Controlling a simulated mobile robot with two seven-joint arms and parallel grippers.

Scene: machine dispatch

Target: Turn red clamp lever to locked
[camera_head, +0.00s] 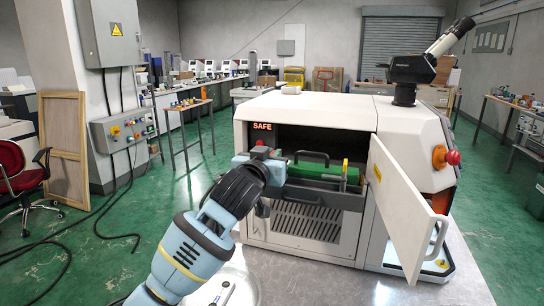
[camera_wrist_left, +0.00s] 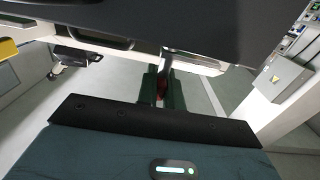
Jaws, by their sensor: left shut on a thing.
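My left gripper (camera_head: 262,158) is at the left end of the pulled-out drawer in the machine's opening. It is shut on the red clamp lever; a small red part (camera_head: 261,144) shows at its jaws in the head view. A green workpiece (camera_head: 322,172) lies to the right of the gripper. My right gripper is not in view.
The white machine (camera_head: 305,108) shows a lit "SAFE" sign (camera_head: 262,126). Its door (camera_head: 402,200) stands open to the right of the drawer (camera_head: 318,196). A red knob (camera_head: 452,157) sits on the machine's right side. Free green floor lies to the left.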

